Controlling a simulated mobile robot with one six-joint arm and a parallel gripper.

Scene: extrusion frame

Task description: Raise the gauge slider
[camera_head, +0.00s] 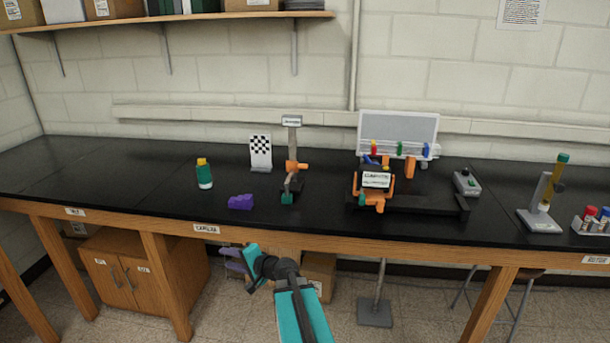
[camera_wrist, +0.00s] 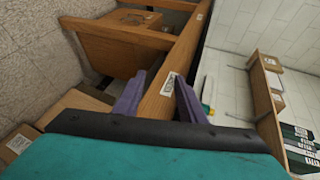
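A gauge stand with a grey upright column (camera_head: 292,138) and a small sign on top stands on the black bench. An orange part (camera_head: 297,166), apparently its slider, sits low on the column. A teal piece (camera_head: 287,198) is at the front of its dark base. My gripper (camera_head: 235,262) is in front of and below the bench's front edge, apart from the stand. In the wrist view my gripper's purple fingers (camera_wrist: 160,82) are spread with nothing held; the bench's wooden edge (camera_wrist: 165,82) shows beyond them. The gauge stand is not discernible there.
A purple block (camera_head: 241,202) and a green-and-white bottle (camera_head: 204,174) are left of the stand. A checkered board (camera_head: 260,151) is behind left. An orange-and-black device (camera_head: 376,181) is to the right. A shelf (camera_head: 160,20) hangs above. The far-left benchtop is clear.

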